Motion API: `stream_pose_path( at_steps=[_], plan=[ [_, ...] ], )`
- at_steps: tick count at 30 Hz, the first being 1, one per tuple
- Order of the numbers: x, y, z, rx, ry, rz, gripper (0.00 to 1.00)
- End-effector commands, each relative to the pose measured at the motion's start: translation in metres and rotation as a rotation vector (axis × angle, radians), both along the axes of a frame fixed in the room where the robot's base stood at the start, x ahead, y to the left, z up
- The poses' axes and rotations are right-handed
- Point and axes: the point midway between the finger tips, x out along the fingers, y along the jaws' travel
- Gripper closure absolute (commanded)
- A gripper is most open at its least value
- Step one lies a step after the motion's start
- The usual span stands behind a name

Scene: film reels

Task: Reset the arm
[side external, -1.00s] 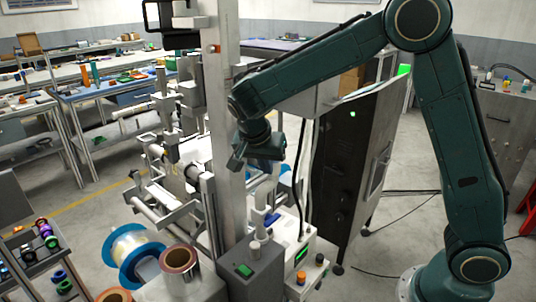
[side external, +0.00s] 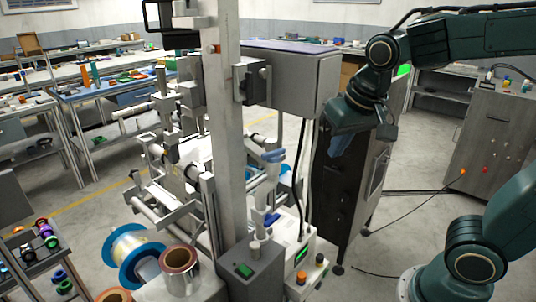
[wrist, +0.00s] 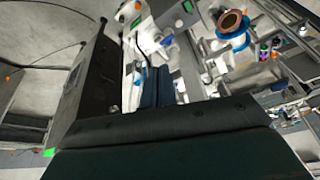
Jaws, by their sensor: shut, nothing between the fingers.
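My gripper (side external: 341,146) hangs in the air beside the dark cabinet, right of the machine's tall grey column. It is shut and holds nothing. In the wrist view its dark blue fingers (wrist: 156,86) are together, with the machine behind them. A blue-flanged film reel (side external: 122,262) and a copper-coloured roll (side external: 181,259) sit at the machine's lower left, well away from my gripper. The copper roll (wrist: 232,22) and the blue reel (wrist: 246,36) also show at the top of the wrist view.
The grey column (side external: 228,150) and the grey box (side external: 300,78) on it stand left of my gripper. The dark cabinet (side external: 345,190) is close below it. A white control unit (side external: 297,262) with buttons is lower down. Open floor (side external: 420,215) lies to the right.

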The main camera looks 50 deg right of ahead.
Motion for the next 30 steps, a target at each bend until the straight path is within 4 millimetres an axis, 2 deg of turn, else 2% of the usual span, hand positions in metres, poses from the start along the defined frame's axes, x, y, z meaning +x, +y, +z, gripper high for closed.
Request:
stream_pose_path(
  at_steps=[9, 15, 21, 30],
  plan=[
    [-0.060, 0.008, 0.001, -0.027, -0.066, 0.250, 1.00],
    [-0.085, 0.014, -0.004, -0.051, -0.096, 0.369, 1.00],
    [-0.094, 0.017, -0.007, -0.063, -0.108, 0.416, 1.00],
    [-0.095, 0.017, -0.007, -0.064, -0.108, 0.418, 1.00]
  ],
)
